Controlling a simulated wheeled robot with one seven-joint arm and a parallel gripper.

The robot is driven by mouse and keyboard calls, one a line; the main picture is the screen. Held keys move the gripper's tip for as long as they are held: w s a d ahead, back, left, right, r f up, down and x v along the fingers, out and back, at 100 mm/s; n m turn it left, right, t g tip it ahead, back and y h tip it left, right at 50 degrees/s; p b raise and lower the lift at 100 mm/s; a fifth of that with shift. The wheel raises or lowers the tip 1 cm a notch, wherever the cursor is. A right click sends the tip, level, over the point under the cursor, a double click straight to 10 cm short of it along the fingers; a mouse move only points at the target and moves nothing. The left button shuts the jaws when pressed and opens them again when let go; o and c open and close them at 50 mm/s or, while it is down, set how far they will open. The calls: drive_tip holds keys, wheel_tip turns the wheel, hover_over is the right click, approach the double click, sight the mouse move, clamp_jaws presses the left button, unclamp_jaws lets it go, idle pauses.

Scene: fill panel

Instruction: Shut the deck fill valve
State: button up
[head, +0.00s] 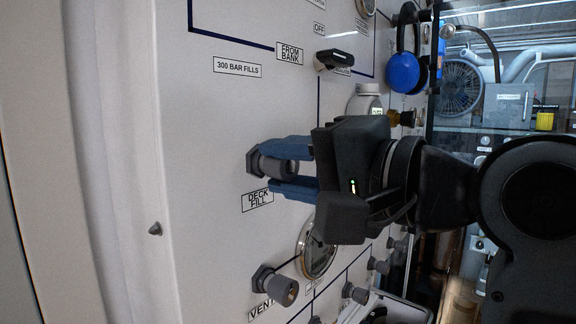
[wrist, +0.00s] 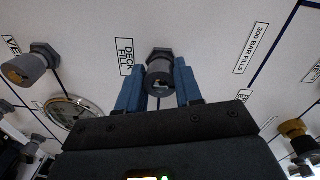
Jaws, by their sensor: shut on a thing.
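The deck fill valve (head: 277,166) is a grey ribbed knob on a dark hex base, standing out from the white panel (head: 200,140) just above the "DECK FILL" label (head: 257,200). My gripper (head: 290,167) has its two blue fingers on either side of the knob, closed on it. In the wrist view the knob (wrist: 160,78) sits between the blue fingers (wrist: 159,90), with its hex base against the panel. The fingers hide part of the knob's sides. Which way the knob is turned cannot be told.
A vent knob (head: 276,286) and a round gauge (head: 317,247) are below. A black lever (head: 335,59) by the "FROM BANK" label and a blue-and-black hanging item (head: 404,70) are above. Several more knobs line the lower right. The panel left of the valve is mostly clear.

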drive_tip(key=o, duration=1)
drive_tip(key=shift+o, duration=0.2)
drive_tip(key=b+v, duration=0.1)
drive_tip(key=v, duration=0.6)
drive_tip(key=shift+s+d, duration=0.25)
drive_tip(key=shift+d, duration=0.05)
